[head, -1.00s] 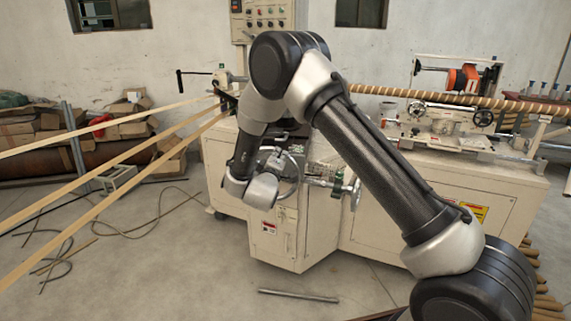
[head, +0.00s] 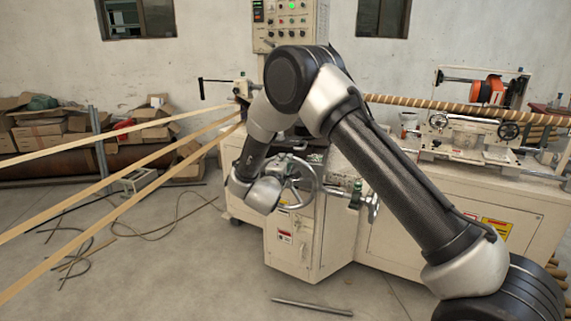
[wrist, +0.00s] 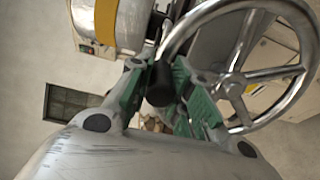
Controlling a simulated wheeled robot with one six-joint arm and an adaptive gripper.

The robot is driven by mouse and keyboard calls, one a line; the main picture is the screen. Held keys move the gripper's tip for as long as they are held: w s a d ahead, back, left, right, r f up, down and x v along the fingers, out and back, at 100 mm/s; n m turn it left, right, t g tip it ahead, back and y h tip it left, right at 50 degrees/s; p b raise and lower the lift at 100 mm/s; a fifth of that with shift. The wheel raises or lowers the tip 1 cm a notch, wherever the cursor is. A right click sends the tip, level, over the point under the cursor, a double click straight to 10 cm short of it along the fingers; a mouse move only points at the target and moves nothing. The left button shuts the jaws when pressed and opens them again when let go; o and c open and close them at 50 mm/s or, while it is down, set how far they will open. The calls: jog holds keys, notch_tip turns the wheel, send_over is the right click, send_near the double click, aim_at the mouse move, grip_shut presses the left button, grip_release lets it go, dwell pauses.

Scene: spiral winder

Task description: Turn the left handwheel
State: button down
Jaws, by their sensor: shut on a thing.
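The left handwheel (head: 303,183) is a bright metal wheel with spokes on the front of the cream machine, partly hidden behind my wrist in the head view. In the wrist view its rim (wrist: 296,22) and spokes fill the upper right. My gripper (wrist: 163,88) has green-padded fingers, one on each side of a black handle (wrist: 159,84) beside the wheel's rim, and is shut on it. In the head view my wrist hides most of the gripper and the handle.
A smaller handwheel on a green-fitted shaft (head: 373,206) sticks out just right. Long paper strips (head: 130,165) run in from the left. A metal bar (head: 311,306) and loose cables (head: 150,228) lie on the floor. The front left floor is mostly open.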

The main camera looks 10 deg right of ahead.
jog(key=c, duration=1.3)
grip_release()
jog(key=shift+o, duration=0.2)
jog(key=v, duration=1.2)
